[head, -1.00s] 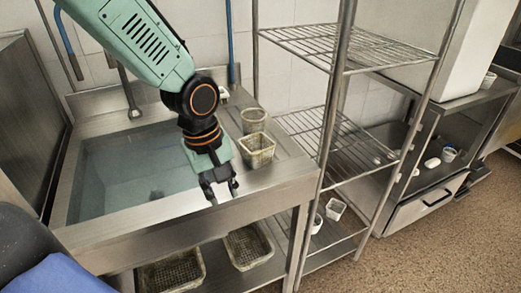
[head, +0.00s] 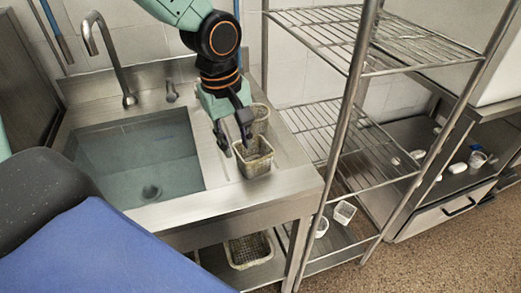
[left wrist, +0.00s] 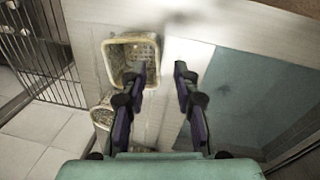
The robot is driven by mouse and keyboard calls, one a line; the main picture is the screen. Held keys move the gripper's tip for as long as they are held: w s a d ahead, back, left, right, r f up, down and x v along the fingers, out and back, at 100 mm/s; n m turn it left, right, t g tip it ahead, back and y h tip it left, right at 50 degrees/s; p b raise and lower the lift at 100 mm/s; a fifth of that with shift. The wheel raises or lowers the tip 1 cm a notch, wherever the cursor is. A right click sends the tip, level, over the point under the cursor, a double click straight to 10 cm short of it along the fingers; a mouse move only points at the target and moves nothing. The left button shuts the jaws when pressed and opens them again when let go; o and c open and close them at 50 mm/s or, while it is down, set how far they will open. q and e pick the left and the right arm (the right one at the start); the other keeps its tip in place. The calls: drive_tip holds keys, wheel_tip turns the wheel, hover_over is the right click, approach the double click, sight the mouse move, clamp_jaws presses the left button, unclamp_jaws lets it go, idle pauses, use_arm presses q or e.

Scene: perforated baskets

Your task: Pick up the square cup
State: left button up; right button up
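The square cup (head: 258,165), a beige perforated basket with an open top, stands upright on the counter right of the sink. In the left wrist view the square cup (left wrist: 117,62) is left of centre. My left gripper (head: 235,146) is open and empty over the cup's left side, pointing down. In the left wrist view its fingers (left wrist: 160,68) are apart, one overlapping the cup's right edge and the other off to its right. I cannot tell whether a finger touches the cup. My right gripper is not in view.
A round perforated cup (head: 261,114) stands just behind the square cup, partly hidden. The sink basin (head: 140,165) is to the left. A wire rack (head: 345,140) stands close on the right. Baskets and small white cups (head: 344,212) are on lower shelves.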

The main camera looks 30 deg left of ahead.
sight(240, 157)
use_arm(q)
drive_tip(key=shift+f, duration=0.25)
drive_tip(key=f, duration=0.2)
drive_tip(key=f+b, duration=0.1)
drive_tip(key=f, duration=0.3)
drive_tip(key=shift+w+d+f+b, duration=0.1)
drive_tip(key=shift+w+d+b, duration=0.2)
drive_tip(key=shift+b, duration=0.1)
drive_tip(key=shift+f, duration=0.4)
drive_tip(key=shift+w+a+f, duration=0.15)
drive_tip(key=shift+w, duration=0.05)
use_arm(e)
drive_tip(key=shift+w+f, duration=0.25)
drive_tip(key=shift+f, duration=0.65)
use_arm(q)
drive_tip(key=shift+c, duration=0.4)
drive_tip(key=shift+c, duration=0.8)
clamp_jaws()
